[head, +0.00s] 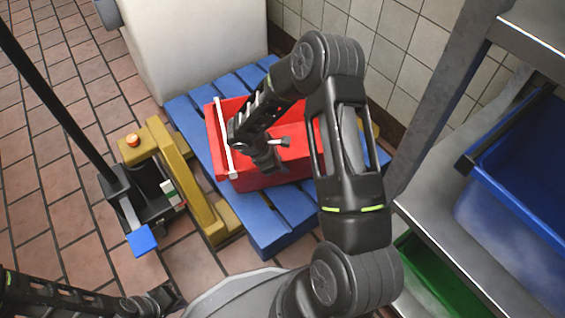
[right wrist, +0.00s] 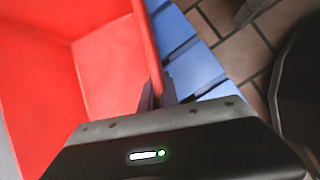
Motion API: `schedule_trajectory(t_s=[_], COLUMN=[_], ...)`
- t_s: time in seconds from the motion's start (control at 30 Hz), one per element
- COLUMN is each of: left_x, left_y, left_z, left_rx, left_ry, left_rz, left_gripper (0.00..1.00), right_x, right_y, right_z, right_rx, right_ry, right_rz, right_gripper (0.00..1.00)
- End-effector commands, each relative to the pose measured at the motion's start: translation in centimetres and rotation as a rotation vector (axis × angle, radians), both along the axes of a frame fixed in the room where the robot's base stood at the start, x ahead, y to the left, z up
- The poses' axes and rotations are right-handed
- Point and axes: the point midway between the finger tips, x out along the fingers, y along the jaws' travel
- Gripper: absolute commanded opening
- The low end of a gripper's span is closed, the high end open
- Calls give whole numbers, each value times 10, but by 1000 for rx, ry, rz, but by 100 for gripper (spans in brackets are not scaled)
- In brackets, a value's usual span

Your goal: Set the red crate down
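The red crate (head: 300,133) is over the blue pallet (head: 262,222), upright, with a white bar along its left side. I cannot tell whether its base touches the slats. My right arm reaches across it and hides part of its inside. My right gripper (head: 268,160) is at the crate's near wall. In the right wrist view the red crate (right wrist: 105,60) fills the left, and its wall runs down between the two fingers of the right gripper (right wrist: 160,95), which look closed on it. My left gripper (head: 165,298) is low at the left, away from the crate; its opening is unclear.
A yellow pallet truck (head: 180,175) with a black pole stands left of the pallet. A white block (head: 195,45) stands behind. At right, a metal rack holds a blue bin (head: 520,165) and a green bin (head: 430,280). Tiled floor is free at left.

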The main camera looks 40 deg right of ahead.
Motion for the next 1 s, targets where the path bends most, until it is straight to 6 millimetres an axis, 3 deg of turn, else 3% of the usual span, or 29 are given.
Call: schedule_trajectory(t_s=[0.23,0.53,0.8,0.83,1.0], left_x=[0,2,3,3,3], left_y=[0,0,0,0,0], left_z=[-1,-17,-16,-16,-16], left_rx=[0,1,1,2,1], left_ry=[0,-6,-8,-8,-7], left_rz=[0,3,4,3,3], left_gripper=[0,0,0,0,0], right_x=[1,1,1,-1,0], right_y=[-1,-1,-1,0,0], right_z=[-1,-35,-35,-37,-37], right_rx=[-3,-2,-2,0,0], right_ry=[-4,-3,-4,1,1], right_rz=[-1,-1,-2,0,0], right_gripper=[0,0,0,7,20])
